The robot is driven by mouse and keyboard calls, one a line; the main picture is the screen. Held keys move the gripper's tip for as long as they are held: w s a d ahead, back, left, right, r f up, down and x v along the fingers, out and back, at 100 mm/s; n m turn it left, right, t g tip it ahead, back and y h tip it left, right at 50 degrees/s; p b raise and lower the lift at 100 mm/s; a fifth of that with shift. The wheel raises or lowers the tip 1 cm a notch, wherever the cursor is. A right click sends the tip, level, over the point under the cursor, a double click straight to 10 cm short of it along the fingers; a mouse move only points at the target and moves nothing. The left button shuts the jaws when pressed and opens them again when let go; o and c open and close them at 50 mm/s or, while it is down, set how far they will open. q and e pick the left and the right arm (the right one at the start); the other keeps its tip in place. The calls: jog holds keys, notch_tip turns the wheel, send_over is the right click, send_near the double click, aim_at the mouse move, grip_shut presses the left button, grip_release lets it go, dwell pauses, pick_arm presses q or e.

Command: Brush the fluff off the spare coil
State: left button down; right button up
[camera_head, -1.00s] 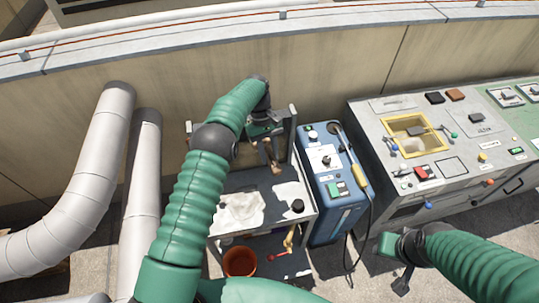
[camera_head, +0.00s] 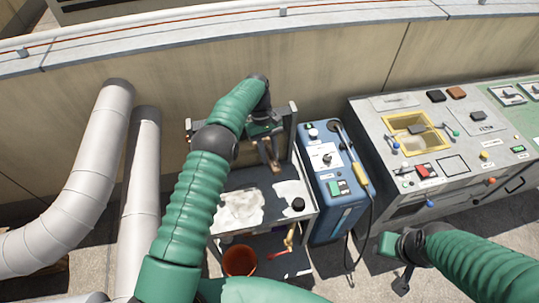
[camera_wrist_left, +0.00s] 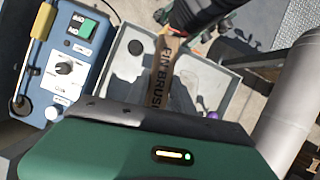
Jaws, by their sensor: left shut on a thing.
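My left gripper (camera_head: 268,140) is shut on the wooden fin brush (camera_head: 273,160), over the back of the cart. In the left wrist view the brush (camera_wrist_left: 162,70) shows its pale wooden handle with dark lettering; its bristles are not clear. A grey upright frame (camera_head: 293,125) stands at the back of the cart, behind the gripper. The spare coil cannot be told apart for sure; my arm and gripper cover much of that spot. No fluff can be made out there. My right gripper (camera_head: 393,246) is low at the right, its fingers unclear.
The grey cart (camera_head: 262,228) has pale patches and a black round piece (camera_head: 298,204) on top. An orange bucket (camera_head: 239,261) is below. A blue machine (camera_head: 335,185) with a cable stands right of it, then a control bench (camera_head: 450,150). Thick pipes (camera_head: 85,190) are at left.

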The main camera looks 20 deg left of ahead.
pick_arm(q)
jog(key=shift+r+p, duration=0.3)
jog(key=shift+r, duration=0.5)
jog(key=shift+w+a+f+b, duration=0.1)
jog(key=shift+w+f+b, duration=0.05)
jog(key=shift+f+b, duration=1.75)
jog(key=shift+r+p, duration=1.65)
jog(key=shift+r, duration=0.2)
jog(key=shift+w+a+f+b, duration=0.1)
jog(key=shift+w+f+b, duration=0.05)
jog(key=shift+f+b, duration=1.7)
jog(key=shift+w+r+p, duration=0.1)
jog(key=shift+r+p, duration=1.55)
jog(key=shift+r, duration=0.3)
jog(key=shift+s+d+r+p, duration=0.1)
jog(key=shift+s+d+p, duration=0.1)
jog(key=shift+s+p, duration=0.25)
jog(key=shift+s+d+p, duration=0.25)
jog(key=shift+s+p, duration=0.05)
jog(key=shift+s, duration=0.05)
jog(key=shift+f, duration=0.25)
